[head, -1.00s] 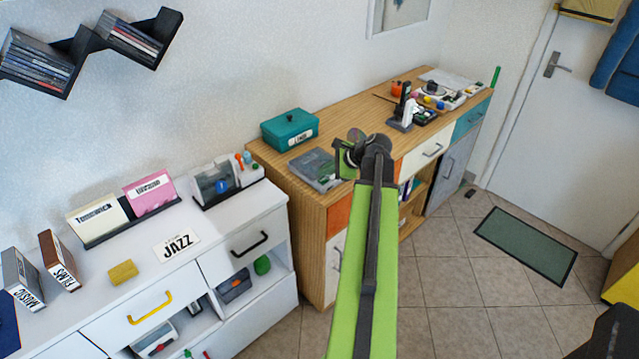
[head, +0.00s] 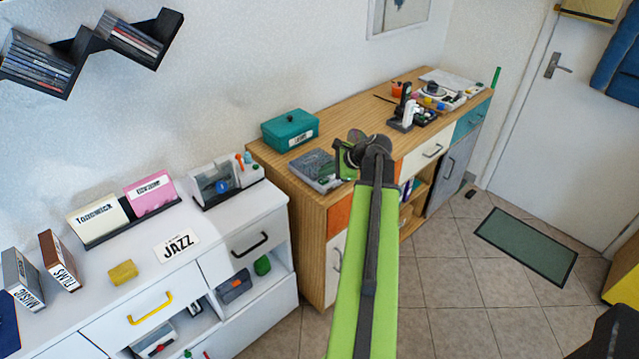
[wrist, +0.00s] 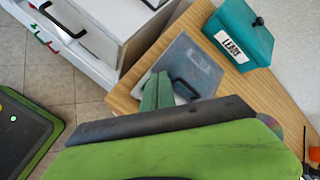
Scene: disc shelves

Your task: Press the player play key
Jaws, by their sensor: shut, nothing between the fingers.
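A flat grey device (head: 316,169), which looks like the player, lies on the near left corner of the wooden cabinet top in the head view. In the wrist view the grey device (wrist: 194,64) has a pale, smooth top and a black handle-like bar. My gripper (head: 345,161) is at the right edge of the device in the head view. In the wrist view the green fingers of my gripper (wrist: 157,91) are shut and empty, overlapping the device's edge. I cannot tell whether they touch it. No play key can be made out; part of the device is hidden behind my gripper.
A teal lidded box (head: 290,130) stands just behind the device. The wooden cabinet top (head: 350,109) has free room beyond it, with small items at the far end. A white cabinet (head: 215,236) with card files and a clear-fronted unit (head: 222,183) stands left.

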